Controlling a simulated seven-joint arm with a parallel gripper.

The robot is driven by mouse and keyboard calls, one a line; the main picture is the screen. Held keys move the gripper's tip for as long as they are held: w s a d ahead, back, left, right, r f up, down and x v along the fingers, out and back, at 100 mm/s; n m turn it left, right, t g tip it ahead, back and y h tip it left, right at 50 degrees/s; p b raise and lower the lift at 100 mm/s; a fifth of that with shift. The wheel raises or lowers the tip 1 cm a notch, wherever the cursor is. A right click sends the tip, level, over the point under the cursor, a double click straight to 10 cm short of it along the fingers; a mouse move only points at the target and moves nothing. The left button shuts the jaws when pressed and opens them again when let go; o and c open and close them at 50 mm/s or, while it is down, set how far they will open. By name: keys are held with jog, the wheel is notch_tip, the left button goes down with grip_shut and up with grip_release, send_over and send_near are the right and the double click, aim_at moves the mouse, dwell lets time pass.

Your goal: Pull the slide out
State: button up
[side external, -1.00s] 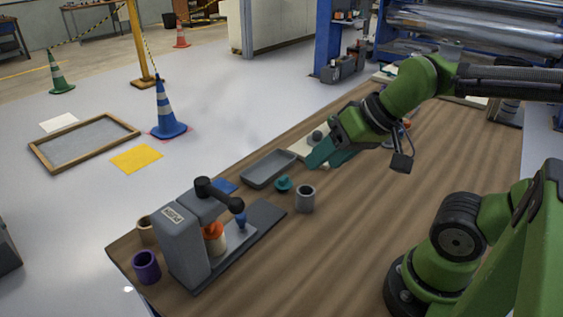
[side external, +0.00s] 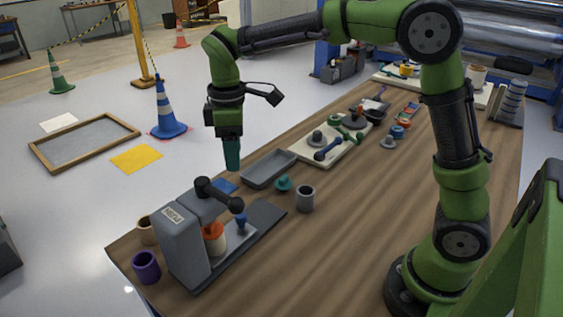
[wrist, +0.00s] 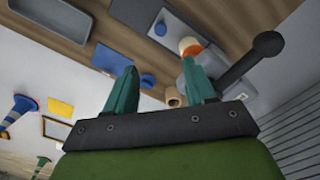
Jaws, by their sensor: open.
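The grey press (side external: 180,242) stands at the near left end of the table, with a black ball-ended lever (side external: 215,192) on top. A light grey slide (side external: 236,243) sits in its base, with a blue knob (side external: 240,222) at its outer end. An orange and cream roller part (side external: 213,240) stands on the slide under the press head. In the wrist view the slide (wrist: 172,29), knob (wrist: 160,28) and roller part (wrist: 190,46) show beyond my fingertips. My gripper (side external: 232,167) is open and empty, pointing down above and behind the press; its teal fingers are apart in the wrist view (wrist: 162,85).
A grey tray (side external: 262,181), a teal knobbed piece (side external: 283,184) and a grey cup (side external: 305,198) stand right of the press. A purple cup (side external: 146,266) and a tan cup (side external: 147,231) stand left of it. The right-hand tabletop is mostly clear.

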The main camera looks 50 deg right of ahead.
aim_at(241, 215)
notch_tip(241, 215, down, 17)
jog(key=shift+r, duration=0.1)
dwell(0.4)
grip_shut()
